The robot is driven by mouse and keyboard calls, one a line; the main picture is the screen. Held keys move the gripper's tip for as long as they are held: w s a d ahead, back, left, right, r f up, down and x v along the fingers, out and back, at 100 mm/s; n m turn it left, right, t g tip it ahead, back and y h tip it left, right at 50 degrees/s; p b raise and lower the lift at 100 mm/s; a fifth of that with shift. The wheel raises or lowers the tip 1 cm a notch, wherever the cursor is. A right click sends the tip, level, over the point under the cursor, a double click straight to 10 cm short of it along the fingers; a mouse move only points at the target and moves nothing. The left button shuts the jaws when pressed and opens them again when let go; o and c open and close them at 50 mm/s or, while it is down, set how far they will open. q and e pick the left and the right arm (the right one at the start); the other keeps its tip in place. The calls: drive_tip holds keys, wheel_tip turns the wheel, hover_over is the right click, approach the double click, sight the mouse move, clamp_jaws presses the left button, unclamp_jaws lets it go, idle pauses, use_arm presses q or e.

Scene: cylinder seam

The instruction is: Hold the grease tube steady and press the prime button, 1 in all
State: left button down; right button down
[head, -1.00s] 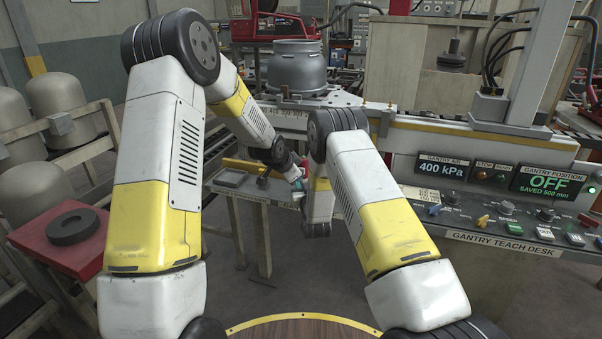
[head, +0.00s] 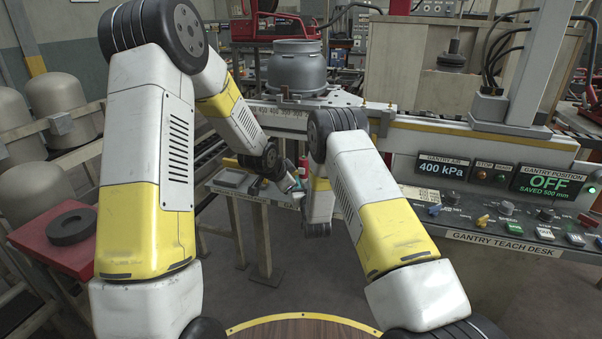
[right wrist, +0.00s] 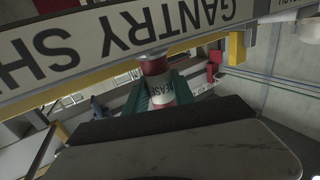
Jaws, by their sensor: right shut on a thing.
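The grease tube (right wrist: 157,88), red and white with part of its label showing, stands below the upside-down sign in the right wrist view. My right gripper (right wrist: 160,101) is shut on it, with green fingers on both sides. In the head view a small red part of the tube (head: 304,161) shows beside my right forearm, which hides most of that gripper. My left gripper (head: 291,184) is small and partly hidden at the end of its arm, left of the tube; its jaws cannot be made out. I cannot make out the prime button.
A gantry shelf (head: 238,193) with a grey tray lies behind my left wrist. The teach desk (head: 510,243) with knobs and buttons is at the right. A red stand (head: 50,252) bearing a dark ring (head: 74,226) is at the left.

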idle(0.3)
drive_tip(key=c, duration=1)
unclamp_jaws()
drive_tip(key=shift+o, duration=0.2)
